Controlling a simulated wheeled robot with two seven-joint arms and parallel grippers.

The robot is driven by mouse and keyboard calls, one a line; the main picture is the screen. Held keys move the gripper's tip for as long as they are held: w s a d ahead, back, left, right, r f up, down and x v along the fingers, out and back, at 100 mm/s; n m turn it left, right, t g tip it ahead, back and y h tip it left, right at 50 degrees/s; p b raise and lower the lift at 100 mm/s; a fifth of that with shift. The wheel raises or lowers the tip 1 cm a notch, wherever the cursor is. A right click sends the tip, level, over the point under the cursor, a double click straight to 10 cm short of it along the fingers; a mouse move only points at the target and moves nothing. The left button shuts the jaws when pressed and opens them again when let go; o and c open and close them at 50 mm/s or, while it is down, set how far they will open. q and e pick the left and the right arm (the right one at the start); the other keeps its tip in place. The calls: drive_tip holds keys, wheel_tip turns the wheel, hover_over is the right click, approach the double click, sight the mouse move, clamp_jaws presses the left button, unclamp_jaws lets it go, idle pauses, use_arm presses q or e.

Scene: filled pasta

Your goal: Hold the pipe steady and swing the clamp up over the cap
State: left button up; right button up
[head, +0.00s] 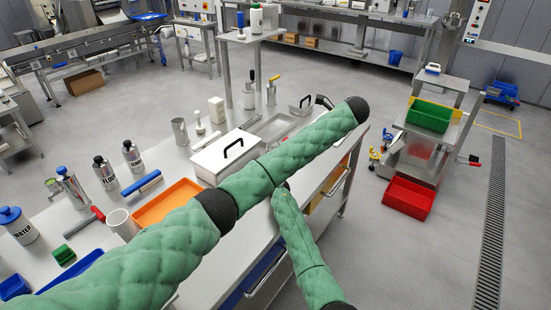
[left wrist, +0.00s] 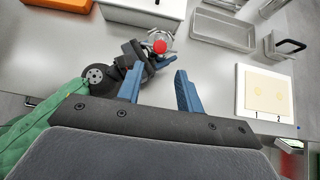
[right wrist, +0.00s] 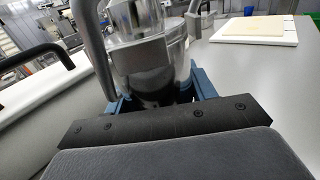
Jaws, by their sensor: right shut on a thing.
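In the right wrist view a shiny steel pipe (right wrist: 150,55) stands between the blue fingers of my right gripper (right wrist: 160,95), which is shut on it. In the left wrist view my left gripper (left wrist: 158,75) is open and empty, its blue fingers pointing toward the pipe assembly. There a round red part (left wrist: 160,47) sits amid pale metal; I cannot tell whether it belongs to the cap or the clamp. My black right gripper (left wrist: 135,62) is beside it. Clamp and cap cannot be told apart clearly. In the head view my left arm hides both grippers and the pipe.
A white box (head: 225,155) with a black handle stands on the steel table, with an orange tray (head: 168,202) nearby. A steel tray (left wrist: 222,28) and a white board (left wrist: 265,93) marked 1 and 2 lie right of the assembly. Bare tabletop lies between.

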use_arm(q)
drive_tip(key=shift+o, duration=1.4)
drive_tip(key=shift+r, duration=0.25)
drive_tip(key=w+a+r+t+y, duration=0.1)
drive_tip(key=w+a+r, duration=0.7)
drive_tip(key=r, duration=0.4)
drive_tip(key=shift+s+d+f+g+h, duration=0.1)
drive_tip(key=shift+s+f+g+h, duration=0.6)
drive_tip(key=shift+f, duration=2.7)
drive_tip(key=shift+s+d+f+g+h, duration=0.2)
drive_tip(key=shift+f+g+h, duration=0.9)
drive_tip(key=shift+f, duration=2.35)
drive_tip(key=shift+s+a+f+g+h, duration=0.1)
drive_tip(key=shift+s+f+g+h, duration=0.4)
drive_tip(key=shift+f+h, duration=1.9)
wheel_tip(320, 180, down, 2)
drive_tip(key=shift+y, duration=1)
